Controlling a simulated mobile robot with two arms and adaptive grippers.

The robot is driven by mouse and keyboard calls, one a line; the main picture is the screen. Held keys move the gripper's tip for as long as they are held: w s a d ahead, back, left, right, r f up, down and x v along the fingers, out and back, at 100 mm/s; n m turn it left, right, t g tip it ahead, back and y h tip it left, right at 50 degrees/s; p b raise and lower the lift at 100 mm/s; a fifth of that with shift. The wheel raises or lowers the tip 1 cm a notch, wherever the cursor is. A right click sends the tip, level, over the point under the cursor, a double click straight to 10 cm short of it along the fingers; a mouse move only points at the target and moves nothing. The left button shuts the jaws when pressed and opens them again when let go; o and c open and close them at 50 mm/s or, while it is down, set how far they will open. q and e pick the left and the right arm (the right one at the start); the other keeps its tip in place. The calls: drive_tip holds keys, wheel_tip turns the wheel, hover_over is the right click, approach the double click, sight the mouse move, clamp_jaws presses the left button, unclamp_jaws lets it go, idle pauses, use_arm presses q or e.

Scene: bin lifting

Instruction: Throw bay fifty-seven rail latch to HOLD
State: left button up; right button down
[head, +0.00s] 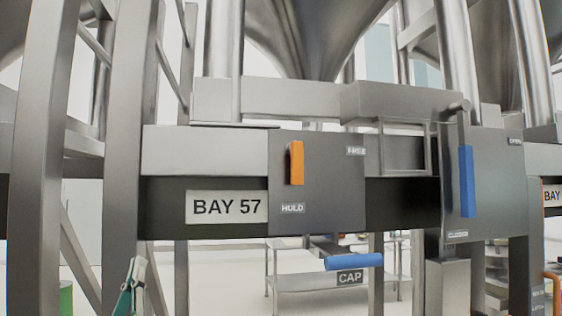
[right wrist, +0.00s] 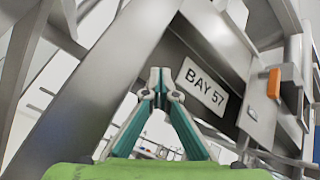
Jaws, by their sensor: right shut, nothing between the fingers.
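The bay 57 rail latch has an orange handle (head: 297,163) on a grey plate (head: 335,205) right of the BAY 57 sign (head: 227,207). The handle is vertical, its lower end just above the HOLD label (head: 293,208). The FREE label (head: 356,151) lies to the right of its upper end. In the right wrist view the handle (right wrist: 273,83) is at the right, beyond the sign (right wrist: 203,86). My right gripper (head: 137,268), with teal fingers, is low at the left, apart from the latch. Its tips (right wrist: 160,78) are together and empty. My left gripper is out of view.
A blue handle (head: 466,181) on another plate stands to the right. A blue CAP handle (head: 354,261) sticks out below the rail. A thick grey post (head: 127,130) stands above my right gripper. Another BAY sign (head: 551,196) is cut off at the right edge.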

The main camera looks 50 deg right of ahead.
drive_tip(key=s+d+r+m+g, duration=0.3)
drive_tip(key=s+r+m+g, duration=0.2)
drive_tip(key=m, duration=0.6)
drive_tip(key=s+d+r+m+g+h+p, duration=0.1)
drive_tip(key=s+d+r+m+g, duration=0.3)
drive_tip(key=m, duration=0.7)
drive_tip(key=s+d+r+m+g+p, duration=0.1)
drive_tip(key=s+d+r+m+g, duration=0.3)
drive_tip(key=s+r+m+g, duration=0.4)
wheel_tip(320, 180, up, 4)
drive_tip(key=m+g, duration=0.1)
drive_tip(key=m, duration=0.2)
drive_tip(key=shift+f+m+g, duration=0.15)
drive_tip(key=shift+m+g, duration=0.15)
drive_tip(key=shift+d, duration=0.1)
